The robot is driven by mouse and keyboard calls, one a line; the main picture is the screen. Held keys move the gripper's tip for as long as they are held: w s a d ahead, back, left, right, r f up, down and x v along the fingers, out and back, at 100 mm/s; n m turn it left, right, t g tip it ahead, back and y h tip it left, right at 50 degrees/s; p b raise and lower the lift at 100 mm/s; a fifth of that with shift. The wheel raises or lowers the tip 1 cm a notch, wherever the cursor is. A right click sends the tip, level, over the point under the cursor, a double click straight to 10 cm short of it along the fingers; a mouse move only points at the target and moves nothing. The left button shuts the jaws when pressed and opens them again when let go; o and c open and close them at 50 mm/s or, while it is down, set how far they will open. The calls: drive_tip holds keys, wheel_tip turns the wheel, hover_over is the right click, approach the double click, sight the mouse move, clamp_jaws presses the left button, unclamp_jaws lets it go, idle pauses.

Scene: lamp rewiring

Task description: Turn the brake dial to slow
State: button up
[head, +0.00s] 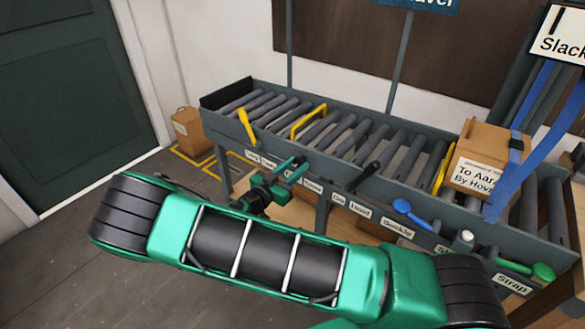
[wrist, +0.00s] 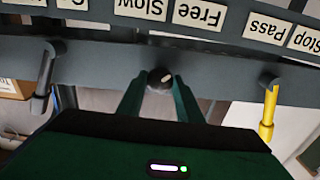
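The brake dial (wrist: 160,79) is a small dark round knob with a light mark, on the grey rail in the wrist view. The mark seems to lean toward the right of the picture, on the side of the "Free" label (wrist: 199,14); the "Slow" label (wrist: 141,8) is to the left. Labels read upside down there. My gripper (wrist: 160,88) is open, with one green finger on each side of the dial and a narrow gap visible. In the head view my gripper (head: 293,170) is at the conveyor's front rail, and the dial cannot be made out.
A yellow lever (wrist: 269,105) and a grey lever (wrist: 44,75) flank the dial in the wrist view. The roller conveyor (head: 225,125) also carries blue and green handles to the right. A cardboard box (head: 485,160) sits on it. Floor at left is open.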

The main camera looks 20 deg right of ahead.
drive_tip(key=shift+w, duration=0.1)
drive_tip(key=shift+d+n, duration=0.1)
drive_tip(key=shift+n, duration=0.6)
drive_tip(key=n, duration=0.6)
drive_tip(key=shift+n, duration=0.4)
drive_tip(key=n, duration=0.5)
drive_tip(key=shift+n, duration=2.3)
